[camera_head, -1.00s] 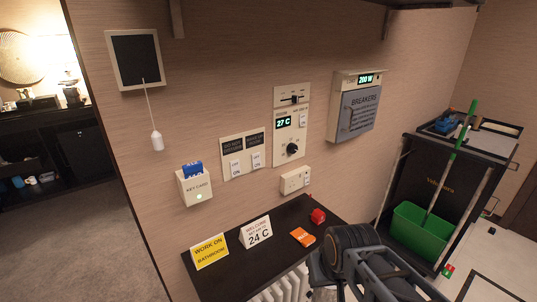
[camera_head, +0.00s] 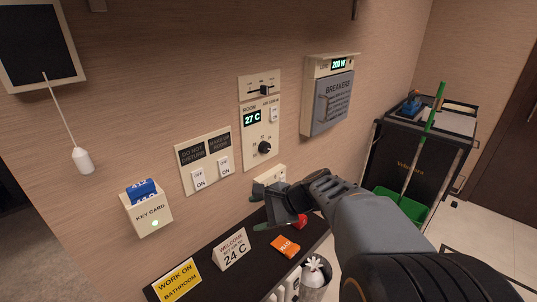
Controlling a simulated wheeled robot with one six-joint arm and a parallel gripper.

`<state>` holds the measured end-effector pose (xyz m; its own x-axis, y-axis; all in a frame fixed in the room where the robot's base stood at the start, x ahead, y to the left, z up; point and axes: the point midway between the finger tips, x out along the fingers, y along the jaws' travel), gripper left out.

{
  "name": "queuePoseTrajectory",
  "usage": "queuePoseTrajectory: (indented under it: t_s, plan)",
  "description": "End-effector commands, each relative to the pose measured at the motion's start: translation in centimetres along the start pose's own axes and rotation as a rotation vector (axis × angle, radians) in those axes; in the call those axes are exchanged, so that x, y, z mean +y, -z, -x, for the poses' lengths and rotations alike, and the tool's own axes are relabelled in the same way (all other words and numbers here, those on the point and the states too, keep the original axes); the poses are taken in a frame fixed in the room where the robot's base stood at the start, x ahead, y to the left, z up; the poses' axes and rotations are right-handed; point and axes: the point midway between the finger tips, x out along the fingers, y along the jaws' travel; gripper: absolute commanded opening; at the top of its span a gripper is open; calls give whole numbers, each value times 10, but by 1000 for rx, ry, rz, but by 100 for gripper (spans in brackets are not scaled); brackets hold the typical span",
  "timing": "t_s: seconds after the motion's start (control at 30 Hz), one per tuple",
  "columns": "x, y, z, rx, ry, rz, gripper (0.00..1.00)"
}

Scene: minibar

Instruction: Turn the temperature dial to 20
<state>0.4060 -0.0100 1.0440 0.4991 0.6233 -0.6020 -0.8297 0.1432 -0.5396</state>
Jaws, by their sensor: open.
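The temperature dial (camera_head: 265,148) is a black round knob on a cream wall panel (camera_head: 250,141). A green display (camera_head: 252,118) above it reads 27 C. Small marks surround the knob; its exact pointer setting is too small to read. My gripper (camera_head: 268,208) is open and empty, below the dial and apart from it, in front of a small cream wall box (camera_head: 270,179) and above the shelf. It hides part of that box and of a red object (camera_head: 301,221) on the shelf.
Above the dial is a slider (camera_head: 263,90). Left are two switches (camera_head: 211,175) and a key card holder (camera_head: 149,213); right is a breaker box (camera_head: 330,97). The dark shelf (camera_head: 207,284) holds a yellow sign (camera_head: 177,280), a 24 C sign (camera_head: 232,249) and an orange card (camera_head: 285,246).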

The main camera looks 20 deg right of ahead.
Motion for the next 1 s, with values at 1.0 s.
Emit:
queuePoseTrajectory:
  t_s: [1.0]
  plan:
    - [-173, 109, 38, -428, 704, -866, 67]
